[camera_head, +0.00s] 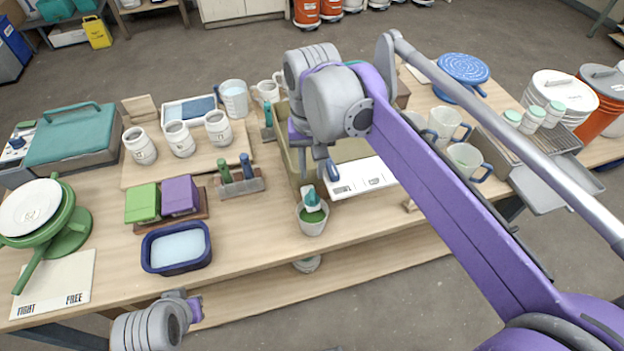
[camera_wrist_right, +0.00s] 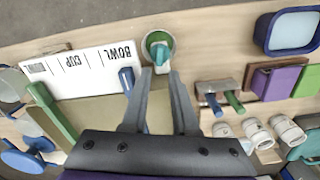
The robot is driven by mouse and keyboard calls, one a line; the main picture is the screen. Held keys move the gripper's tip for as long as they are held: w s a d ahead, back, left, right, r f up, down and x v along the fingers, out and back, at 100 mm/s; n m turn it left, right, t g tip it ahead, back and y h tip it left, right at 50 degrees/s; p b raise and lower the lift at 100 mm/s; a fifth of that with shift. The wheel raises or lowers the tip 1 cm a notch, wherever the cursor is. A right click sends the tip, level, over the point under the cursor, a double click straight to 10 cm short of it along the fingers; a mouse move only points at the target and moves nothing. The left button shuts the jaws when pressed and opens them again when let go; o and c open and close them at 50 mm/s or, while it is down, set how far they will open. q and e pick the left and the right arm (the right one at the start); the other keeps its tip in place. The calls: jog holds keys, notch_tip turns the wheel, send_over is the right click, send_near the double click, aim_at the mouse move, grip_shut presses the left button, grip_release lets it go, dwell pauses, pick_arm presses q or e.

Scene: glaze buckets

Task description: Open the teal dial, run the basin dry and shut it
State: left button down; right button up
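The teal dial (camera_head: 311,198) sits at the front of the olive basin (camera_head: 290,160), above a pale bucket (camera_head: 312,226) with green liquid inside. In the right wrist view, the dial (camera_wrist_right: 159,50) shows just beyond my right fingertips, over the bucket's round mouth. My right gripper (camera_wrist_right: 161,73) is open, with its two fingers apart and nothing seen held between them. In the head view, my right arm and wrist cover much of the basin, so its contents are hidden. A grey and purple part of my left arm shows at the bottom left; its fingers are not seen.
A white board with lettering (camera_head: 362,178) and a blue handle (camera_head: 333,172) lie right of the dial. A holder with green and blue handles (camera_head: 240,186), green and purple blocks, and a blue tub (camera_head: 176,250) stand left. Mugs (camera_head: 467,160) stand right. The table's front edge is close to the bucket.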

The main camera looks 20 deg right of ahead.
aim_at(312, 194)
notch_tip(312, 194, up, 3)
jog(key=shift+f, duration=0.1)
dwell(0.5)
jog(key=shift+o, duration=2.4)
jog(key=shift+n, duration=0.5)
notch_tip(312, 194, down, 11)
jog(key=n+b, duration=0.1)
jog(key=n, duration=1.6)
